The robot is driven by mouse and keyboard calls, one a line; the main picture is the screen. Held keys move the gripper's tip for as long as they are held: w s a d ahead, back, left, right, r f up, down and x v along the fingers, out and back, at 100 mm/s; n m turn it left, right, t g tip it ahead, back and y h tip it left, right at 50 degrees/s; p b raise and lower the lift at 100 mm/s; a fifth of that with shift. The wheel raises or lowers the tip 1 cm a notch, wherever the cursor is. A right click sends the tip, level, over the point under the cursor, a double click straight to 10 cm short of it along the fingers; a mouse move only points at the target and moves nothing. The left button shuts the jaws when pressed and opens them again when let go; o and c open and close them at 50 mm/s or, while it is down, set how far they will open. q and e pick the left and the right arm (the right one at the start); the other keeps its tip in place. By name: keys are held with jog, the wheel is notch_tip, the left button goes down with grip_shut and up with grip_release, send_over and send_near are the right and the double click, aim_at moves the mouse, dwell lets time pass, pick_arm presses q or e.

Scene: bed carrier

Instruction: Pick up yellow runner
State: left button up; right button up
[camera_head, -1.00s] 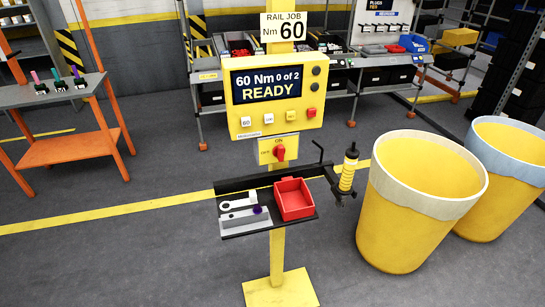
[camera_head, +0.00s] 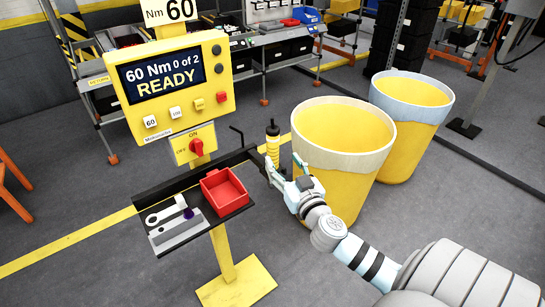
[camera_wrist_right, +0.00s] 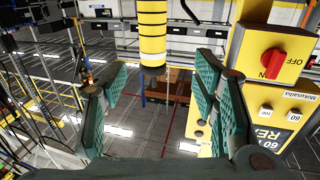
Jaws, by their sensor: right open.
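The yellow runner (camera_head: 272,144), a slim yellow tool with black bands and a black top, stands upright at the right end of the black shelf (camera_head: 182,180). It also shows in the right wrist view (camera_wrist_right: 152,38), coming down from the top edge. My right gripper (camera_head: 278,174) is by the runner's lower part, on its right side, and hides some of its holder. In the right wrist view the gripper (camera_wrist_right: 165,82) has its two green-padded fingers spread wide, with the runner's end between and beyond them. Contact cannot be told. My left gripper is out of view.
A red bin (camera_head: 224,190) and grey tools sit on the shelf. The yellow control box (camera_head: 178,84) and red switch (camera_head: 196,147) stand close left of the runner. Two yellow barrels (camera_head: 345,135) (camera_head: 411,105) stand to the right. A black crank handle (camera_head: 237,132) sticks up beside the runner.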

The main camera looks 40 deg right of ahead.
aim_at(275, 143)
jog(key=x, duration=0.3)
jog(key=p+x, duration=0.1)
jog(key=x, duration=0.2)
jog(key=d+p+x, duration=0.1)
jog(key=x, duration=0.2)
jog(key=shift+w+d+r, duration=0.1)
jog(key=shift+w, duration=0.15)
jog(key=shift+w+d, duration=0.15)
jog(key=shift+w, duration=0.35)
jog(key=shift+s, duration=0.1)
grip_shut()
